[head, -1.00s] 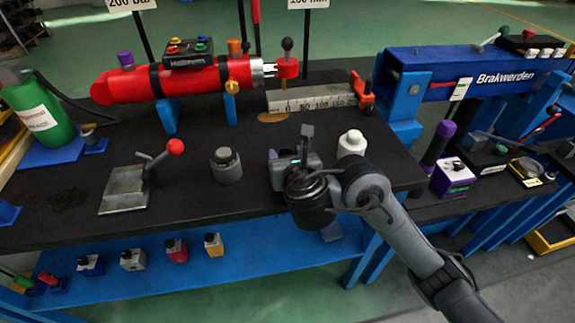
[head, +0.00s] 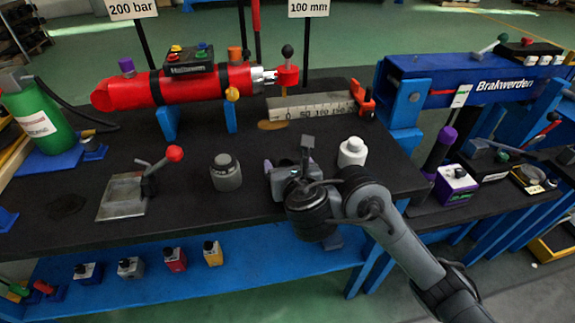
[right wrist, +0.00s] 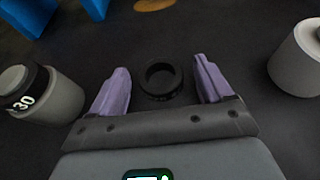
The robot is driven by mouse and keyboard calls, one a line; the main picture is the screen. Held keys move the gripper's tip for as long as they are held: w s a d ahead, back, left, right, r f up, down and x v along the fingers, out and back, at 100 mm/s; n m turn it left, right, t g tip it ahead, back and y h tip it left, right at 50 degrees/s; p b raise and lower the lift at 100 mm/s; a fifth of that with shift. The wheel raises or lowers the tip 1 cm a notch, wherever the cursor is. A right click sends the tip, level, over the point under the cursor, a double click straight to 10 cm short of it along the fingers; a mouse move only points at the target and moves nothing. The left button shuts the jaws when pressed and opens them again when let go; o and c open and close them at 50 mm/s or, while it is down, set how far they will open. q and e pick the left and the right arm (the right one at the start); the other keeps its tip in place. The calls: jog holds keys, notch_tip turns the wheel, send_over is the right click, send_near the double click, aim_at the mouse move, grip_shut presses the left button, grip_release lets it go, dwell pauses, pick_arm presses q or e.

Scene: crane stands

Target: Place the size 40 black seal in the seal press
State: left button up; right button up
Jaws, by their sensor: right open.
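A black seal ring (right wrist: 161,80) lies on the dark table between the spread purple fingers of my right gripper (right wrist: 162,72) in the right wrist view. The fingers stand apart on both sides of it; no contact shows. I cannot read a size on this ring. In the head view my right gripper (head: 282,172) is low over the table, and its own body hides the ring. A flat metal plate (head: 122,196) with a red-knobbed lever (head: 160,170), possibly the seal press, stands at the left front. My left gripper is not in view.
A grey cylinder (head: 226,175) stands left of my right gripper; in the right wrist view its black band reads 30 (right wrist: 22,102). A white cylinder (head: 352,152) stands to the right. A red hydraulic cylinder (head: 130,91) and a ruler (head: 300,105) are behind.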

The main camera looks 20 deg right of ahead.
jog(key=shift+s+a+r+p, duration=0.1)
jog(key=shift+s+r+p, duration=0.35)
jog(key=shift+p, duration=0.2)
pick_arm(q)
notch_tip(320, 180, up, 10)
jog(key=p, duration=0.8)
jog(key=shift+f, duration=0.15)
pick_arm(e)
jog(key=v, duration=0.9)
jog(key=shift+s+r, duration=0.1)
jog(key=shift+s, duration=0.1)
pick_arm(q)
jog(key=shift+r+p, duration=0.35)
jog(key=shift+p, duration=0.15)
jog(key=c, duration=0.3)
pick_arm(e)
jog(key=shift+s+r, duration=0.15)
jog(key=shift+s, duration=0.6)
